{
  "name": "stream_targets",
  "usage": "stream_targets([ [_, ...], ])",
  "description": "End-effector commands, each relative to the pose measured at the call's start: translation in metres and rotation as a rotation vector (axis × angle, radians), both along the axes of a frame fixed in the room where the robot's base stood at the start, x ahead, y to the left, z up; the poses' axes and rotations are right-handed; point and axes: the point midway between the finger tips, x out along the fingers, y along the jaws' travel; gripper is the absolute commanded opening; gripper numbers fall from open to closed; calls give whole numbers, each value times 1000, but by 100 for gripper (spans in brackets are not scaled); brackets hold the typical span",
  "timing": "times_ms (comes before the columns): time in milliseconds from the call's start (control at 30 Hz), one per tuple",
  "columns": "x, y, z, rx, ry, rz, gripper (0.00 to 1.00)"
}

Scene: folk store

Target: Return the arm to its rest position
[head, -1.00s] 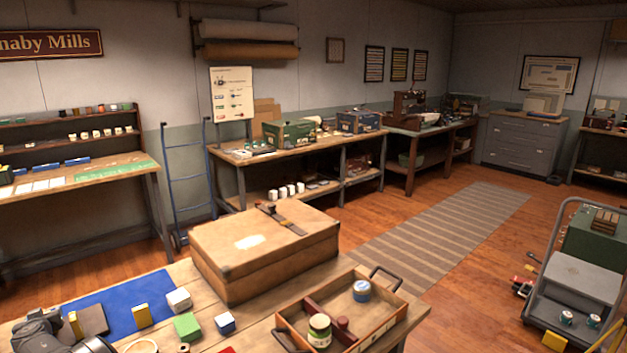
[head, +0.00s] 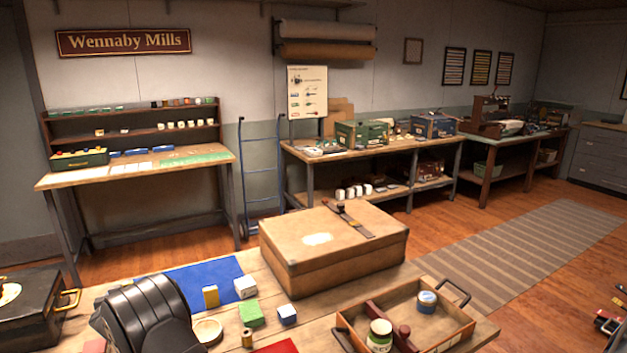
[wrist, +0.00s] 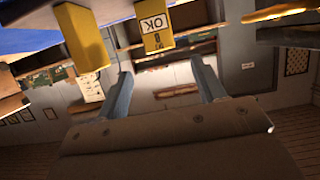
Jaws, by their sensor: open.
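My arm's dark rounded end shows at the bottom left of the head view, over the near table by the blue mat (head: 205,278); its fingers are hidden there. In the wrist view, which is upside down, the two blue-grey fingers of my gripper (wrist: 163,85) stand wide apart with nothing held between them. Beyond them, a yellow block with an OK label (wrist: 153,28) and a plain yellow block (wrist: 80,40) show near the top. In the head view one yellow block (head: 210,296) stands on the blue mat.
A brown case (head: 330,250) fills the back of the near table. A wooden tray (head: 455,340) with tins is at right. White (head: 245,287), green (head: 251,313) and blue-white boxes (head: 287,315) stand near my arm. A black box (head: 30,310) is at far left.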

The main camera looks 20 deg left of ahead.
Motion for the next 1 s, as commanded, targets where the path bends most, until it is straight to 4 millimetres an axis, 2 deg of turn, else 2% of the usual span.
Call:
stream_targets([
  [233,-20,-19,11,0,0,1,63],
  [1000,43,42,-23,1,1,0,63],
])
